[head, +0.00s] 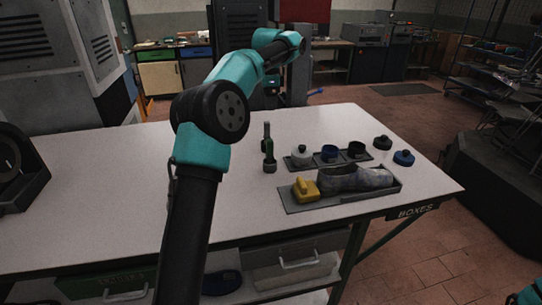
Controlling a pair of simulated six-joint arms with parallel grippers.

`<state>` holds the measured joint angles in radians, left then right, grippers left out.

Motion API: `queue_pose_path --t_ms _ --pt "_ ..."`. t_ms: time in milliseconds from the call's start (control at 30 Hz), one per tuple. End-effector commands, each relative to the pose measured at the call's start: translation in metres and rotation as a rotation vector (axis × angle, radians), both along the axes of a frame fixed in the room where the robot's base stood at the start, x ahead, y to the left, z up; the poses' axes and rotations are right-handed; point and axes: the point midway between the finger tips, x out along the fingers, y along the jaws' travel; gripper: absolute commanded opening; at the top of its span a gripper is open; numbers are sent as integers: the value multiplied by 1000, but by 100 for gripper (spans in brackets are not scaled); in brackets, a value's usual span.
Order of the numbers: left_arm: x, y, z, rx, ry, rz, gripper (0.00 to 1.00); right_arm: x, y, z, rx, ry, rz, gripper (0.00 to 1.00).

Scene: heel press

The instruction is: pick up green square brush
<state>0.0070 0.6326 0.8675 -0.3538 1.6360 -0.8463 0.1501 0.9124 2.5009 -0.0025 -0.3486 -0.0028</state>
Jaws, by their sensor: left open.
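The green brush (268,150) stands on the white table, left of the row of round pieces. It is small here, with dark parts above and below its green part. My left arm rises from the bottom and bends over the table, its forearm hiding part of the far side. My left gripper (267,131) is open at the brush, over its far side. I cannot tell whether its fingers touch the brush. Of my right arm only a teal piece shows in the bottom right corner, and its gripper is out of view.
A dark tray (347,200) holds a grey shoe (352,179) and a yellow block (305,190). Behind it, a rack holds a white (301,155), a blue (329,152) and a black (356,149) round piece. A black and a blue piece stand further right. The table's left part is mostly clear.

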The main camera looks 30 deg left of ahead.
Motion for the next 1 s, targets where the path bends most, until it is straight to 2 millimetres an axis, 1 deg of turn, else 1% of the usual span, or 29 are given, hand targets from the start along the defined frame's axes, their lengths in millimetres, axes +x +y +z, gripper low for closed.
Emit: queue_pose_path --t_ms 267,367,467,567,1000 --pt "0 -1 -1 -1 0 0 60 0 0 0 0 0 0 43" --pt "0 -1 -6 -2 1 0 60 0 0 0 0 0 0 43" --pt "0 -1 -15 -2 1 0 60 0 0 0 0 0 0 43" --pt "-1 -2 -29 -3 2 -1 60 0 0 0 0 0 0 43" --pt "-1 -2 -104 -3 2 -1 60 0 0 0 0 0 0 43"
